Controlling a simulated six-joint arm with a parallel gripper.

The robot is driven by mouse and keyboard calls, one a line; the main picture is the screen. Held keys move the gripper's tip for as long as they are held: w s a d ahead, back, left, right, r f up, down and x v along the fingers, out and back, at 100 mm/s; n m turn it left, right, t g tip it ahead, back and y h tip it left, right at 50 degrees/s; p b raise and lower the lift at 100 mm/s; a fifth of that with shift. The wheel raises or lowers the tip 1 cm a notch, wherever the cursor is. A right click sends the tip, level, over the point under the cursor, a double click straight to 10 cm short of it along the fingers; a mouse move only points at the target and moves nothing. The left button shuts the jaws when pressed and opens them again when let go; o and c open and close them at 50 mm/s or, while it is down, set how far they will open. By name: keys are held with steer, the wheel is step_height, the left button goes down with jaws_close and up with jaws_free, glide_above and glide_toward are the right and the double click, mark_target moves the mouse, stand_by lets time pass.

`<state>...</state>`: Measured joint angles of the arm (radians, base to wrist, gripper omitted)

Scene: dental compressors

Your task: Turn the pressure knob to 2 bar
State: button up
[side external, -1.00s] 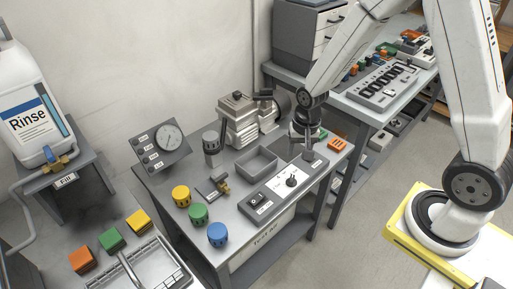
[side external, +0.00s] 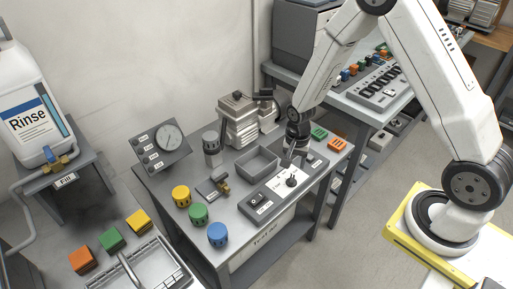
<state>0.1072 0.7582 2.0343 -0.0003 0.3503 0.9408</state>
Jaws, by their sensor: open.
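A small black knob (side external: 291,181) sits on a white plate (side external: 277,188) near the front right of the grey test table; it looks like the pressure knob. Its scale marks are too small to read. My gripper (side external: 294,161) is just above and behind the knob, pointing down, with its fingers apart and empty. It appears clear of the knob.
A black rocker switch (side external: 255,200) is left of the plate. A grey tray (side external: 257,163) lies behind it, near the compressor (side external: 238,120). Green (side external: 319,133) and orange (side external: 337,145) blocks are right of my gripper.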

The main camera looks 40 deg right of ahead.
mark_target(292, 178)
steer(key=shift+f, duration=3.35)
jaws_close()
